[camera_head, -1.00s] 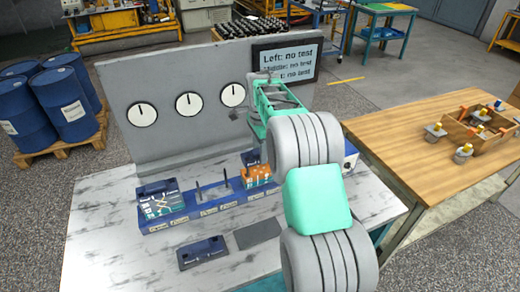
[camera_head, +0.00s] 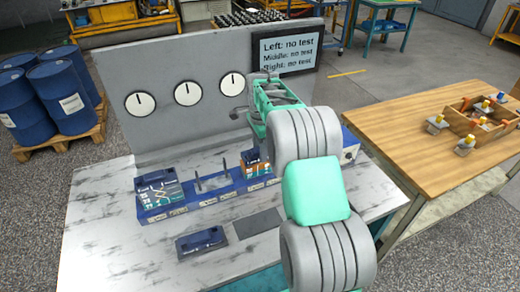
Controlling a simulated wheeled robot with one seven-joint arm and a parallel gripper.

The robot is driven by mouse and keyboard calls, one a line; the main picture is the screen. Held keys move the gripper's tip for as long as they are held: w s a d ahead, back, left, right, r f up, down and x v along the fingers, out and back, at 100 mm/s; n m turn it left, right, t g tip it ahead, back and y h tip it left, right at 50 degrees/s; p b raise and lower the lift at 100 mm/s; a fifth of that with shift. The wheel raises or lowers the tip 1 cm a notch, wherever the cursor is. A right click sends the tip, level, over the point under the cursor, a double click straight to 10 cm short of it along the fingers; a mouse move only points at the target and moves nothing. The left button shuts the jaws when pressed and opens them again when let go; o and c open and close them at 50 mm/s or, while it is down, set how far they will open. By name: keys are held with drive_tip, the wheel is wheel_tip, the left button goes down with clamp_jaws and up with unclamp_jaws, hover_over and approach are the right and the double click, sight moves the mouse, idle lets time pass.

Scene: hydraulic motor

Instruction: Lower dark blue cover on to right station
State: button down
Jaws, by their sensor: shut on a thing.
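The dark blue cover (camera_head: 250,156) shows beside my arm, just over the orange block (camera_head: 257,169) of the right station on the long blue base (camera_head: 207,197). Whether it touches the block or hangs slightly above it is hard to tell. My gripper (camera_head: 264,138) is above the right station and shut on the cover. Its fingertips and the cover's right part are largely hidden by my arm. The left station (camera_head: 158,191) carries a dark blue plate on its block. The middle station shows two bare upright pins (camera_head: 210,178).
Another dark blue cover (camera_head: 202,243) lies on the bench (camera_head: 110,240) in front, beside a dark grey pad (camera_head: 257,223). A grey panel (camera_head: 165,60) with dials and a screen (camera_head: 288,50) stands behind. A wooden table (camera_head: 420,130) with a crate (camera_head: 487,118) is at right.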

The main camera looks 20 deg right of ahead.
drive_tip(key=shift+f, duration=0.5)
drive_tip(key=c, duration=0.7)
unclamp_jaws()
drive_tip(key=shift+o, duration=0.2)
drive_tip(key=shift+f, duration=0.1)
wheel_tip(320, 180, up, 8)
drive_tip(key=shift+f+b, duration=0.1)
drive_tip(key=shift+b, duration=0.65)
